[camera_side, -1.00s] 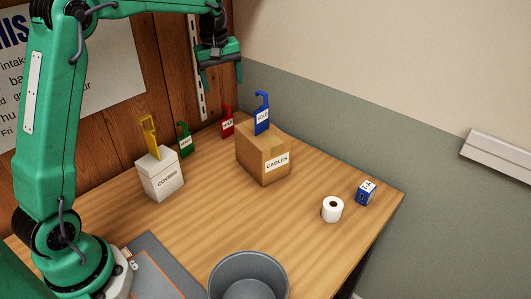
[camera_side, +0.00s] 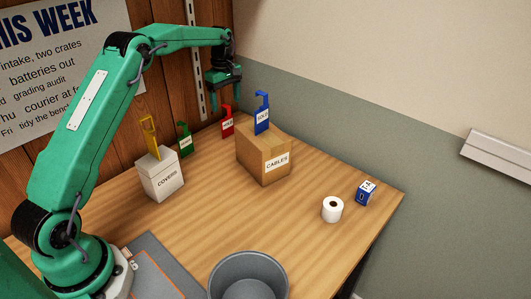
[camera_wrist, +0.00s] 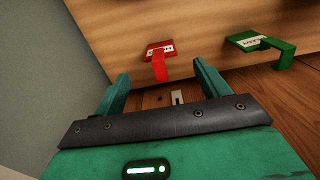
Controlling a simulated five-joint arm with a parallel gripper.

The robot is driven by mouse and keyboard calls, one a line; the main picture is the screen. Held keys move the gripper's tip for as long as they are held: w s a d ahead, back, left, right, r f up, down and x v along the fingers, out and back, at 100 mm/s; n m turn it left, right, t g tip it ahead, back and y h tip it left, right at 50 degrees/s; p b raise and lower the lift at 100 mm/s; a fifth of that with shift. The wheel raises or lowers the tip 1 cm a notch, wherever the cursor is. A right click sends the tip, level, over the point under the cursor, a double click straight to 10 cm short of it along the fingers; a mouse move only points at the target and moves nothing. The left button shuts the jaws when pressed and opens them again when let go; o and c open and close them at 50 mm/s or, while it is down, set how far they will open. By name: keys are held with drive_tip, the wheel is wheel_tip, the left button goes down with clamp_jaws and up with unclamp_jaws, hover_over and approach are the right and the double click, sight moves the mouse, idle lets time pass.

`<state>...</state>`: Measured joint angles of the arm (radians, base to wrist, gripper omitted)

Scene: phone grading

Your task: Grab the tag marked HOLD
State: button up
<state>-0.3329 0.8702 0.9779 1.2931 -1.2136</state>
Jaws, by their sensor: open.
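Four hook-topped tags stand at the back of the table. A blue tag (camera_side: 262,116) stands upright on the cardboard box marked CABLES. A red tag (camera_side: 227,124) and a green tag (camera_side: 185,141) stand near the back wall. A yellow tag (camera_side: 150,138) sticks up from the white box. Their lettering is too small to read surely, so I cannot tell which says HOLD. My gripper (camera_side: 224,99) is open and empty, just above the red tag. In the wrist view, the red tag (camera_wrist: 160,59) shows between and beyond the open fingertips (camera_wrist: 161,72); the green tag (camera_wrist: 262,44) lies to the right.
The CABLES box (camera_side: 277,163) stands right of the red tag. The white COVERS box (camera_side: 160,180) stands at left. A white roll (camera_side: 332,210), a blue block (camera_side: 366,193) and a grey bin (camera_side: 248,272) are farther forward. The middle of the table (camera_side: 220,215) is clear.

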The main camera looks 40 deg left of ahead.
sight(227, 116)
drive_tip(key=shift+f, duration=1.25)
drive_tip(key=shift+f, duration=0.15)
drive_tip(key=shift+f, duration=2.45)
drive_tip(key=shift+c, duration=0.4)
drive_tip(key=c, duration=1)
